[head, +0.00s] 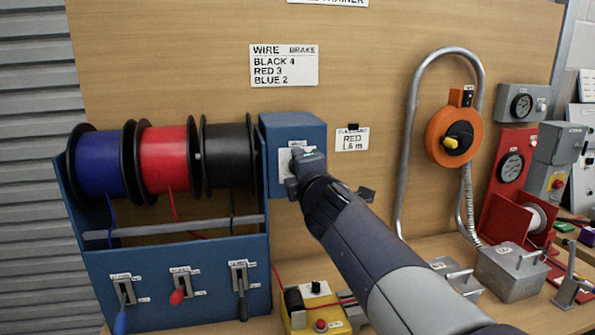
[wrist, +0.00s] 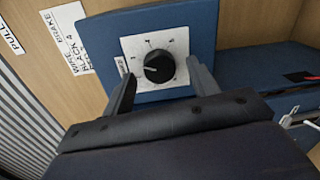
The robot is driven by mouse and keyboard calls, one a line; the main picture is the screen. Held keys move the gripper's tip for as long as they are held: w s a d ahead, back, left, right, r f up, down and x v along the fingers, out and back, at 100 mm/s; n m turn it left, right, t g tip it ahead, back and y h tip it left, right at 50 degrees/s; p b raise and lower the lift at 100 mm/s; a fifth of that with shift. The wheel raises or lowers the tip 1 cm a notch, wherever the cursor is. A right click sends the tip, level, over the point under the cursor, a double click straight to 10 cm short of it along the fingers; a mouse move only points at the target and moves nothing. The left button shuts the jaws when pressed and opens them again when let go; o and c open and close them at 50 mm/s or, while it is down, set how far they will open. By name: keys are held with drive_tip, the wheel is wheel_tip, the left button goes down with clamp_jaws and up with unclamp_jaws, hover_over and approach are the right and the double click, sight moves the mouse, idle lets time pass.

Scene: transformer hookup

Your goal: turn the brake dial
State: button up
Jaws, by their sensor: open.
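The brake dial is a black round knob (wrist: 159,67) on a white numbered plate (wrist: 176,42), with a pale pointer line. The plate is on the blue box (head: 292,128) to the right of the wire spools. In the head view my gripper and wrist hide the knob and part of the plate. My gripper (wrist: 162,85) is open and empty. Its two fingers reach toward the plate, one on each side of the knob in the wrist view. I cannot tell whether a finger touches the knob. The sign (head: 284,66) reads WIRE BRAKE, BLACK 4, RED 3, BLUE 2.
Blue (head: 98,163), red (head: 165,158) and black (head: 229,154) spools hang left of the box, above several levers. A yellow device (head: 313,306) stands below my arm. A bent metal pipe (head: 413,120) and an orange reel (head: 440,135) are at right.

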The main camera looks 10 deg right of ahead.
drive_tip(key=s+p, duration=0.3)
drive_tip(key=s, duration=0.7)
drive_tip(key=shift+s+r, duration=0.2)
drive_tip(key=shift+r, duration=0.2)
drive_tip(key=shift+w+a, duration=0.1)
drive_tip(key=w+b, duration=0.3)
drive_tip(key=w, duration=0.7)
drive_tip(key=shift+w+f, duration=0.3)
drive_tip(key=shift+f, duration=0.1)
drive_tip(key=shift+s, duration=0.1)
